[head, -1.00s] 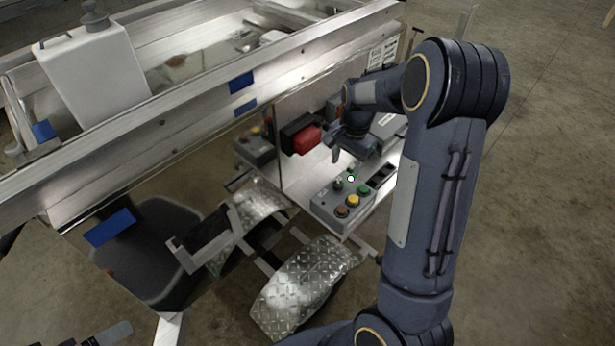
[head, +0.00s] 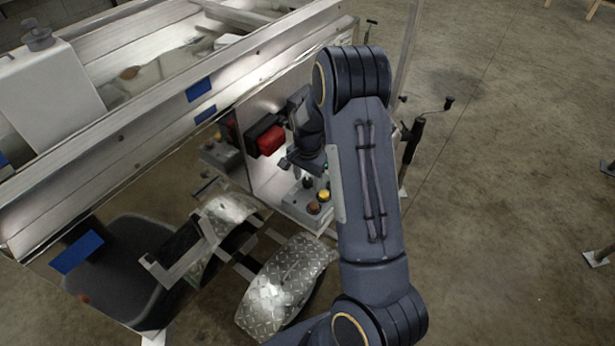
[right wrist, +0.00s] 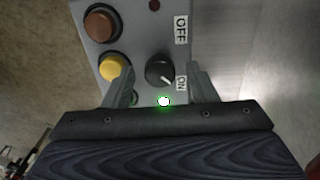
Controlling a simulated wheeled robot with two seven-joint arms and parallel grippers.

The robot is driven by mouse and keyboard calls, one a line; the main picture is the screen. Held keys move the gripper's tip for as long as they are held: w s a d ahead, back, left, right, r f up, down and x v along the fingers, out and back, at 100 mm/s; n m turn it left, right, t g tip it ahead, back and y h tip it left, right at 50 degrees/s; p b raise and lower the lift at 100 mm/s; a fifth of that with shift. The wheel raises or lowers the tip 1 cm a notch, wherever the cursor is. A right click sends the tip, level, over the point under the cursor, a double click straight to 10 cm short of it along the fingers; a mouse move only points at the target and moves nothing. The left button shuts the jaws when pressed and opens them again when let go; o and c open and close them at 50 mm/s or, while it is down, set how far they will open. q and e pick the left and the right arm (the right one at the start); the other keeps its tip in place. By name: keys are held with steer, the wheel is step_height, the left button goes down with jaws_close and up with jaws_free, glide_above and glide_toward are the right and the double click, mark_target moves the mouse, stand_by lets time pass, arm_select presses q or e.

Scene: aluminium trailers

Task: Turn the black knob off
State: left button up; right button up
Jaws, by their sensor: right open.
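The black knob (right wrist: 160,70) sits on a grey control box (right wrist: 135,38), between an OFF label (right wrist: 181,30) and an ON label (right wrist: 181,84). Its white mark points toward ON. A green light (right wrist: 164,101) beside it is lit. My right gripper (right wrist: 160,80) is open, one finger on each side of the knob; whether they touch it I cannot tell. In the head view the right gripper (head: 304,165) is over the control box (head: 297,210) and hides part of it. My left gripper is not in view.
A brown button (right wrist: 101,22) and a yellow button (right wrist: 113,67) lie left of the knob. A red box-shaped part (head: 270,140) is left of the gripper. The trailer's metal rail (head: 130,135) runs above, and tread-plate fenders (head: 285,285) lie below.

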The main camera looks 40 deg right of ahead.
steer(key=shift+c, duration=0.3)
steer(key=c, duration=0.9)
steer(key=shift+n, duration=0.3)
steer(key=n+b, duration=0.2)
steer(key=n, duration=0.1)
steer(key=shift+f+n, duration=0.1)
steer(key=shift+n, duration=0.2)
steer(key=n+b, duration=0.1)
steer(key=n, duration=0.3)
steer(key=shift+n, duration=0.3)
steer(key=n+b, duration=0.1)
steer(key=n, duration=0.3)
steer(key=shift+n, duration=0.3)
steer(key=shift+n+b, duration=0.4)
steer(key=shift+n, duration=1.8)
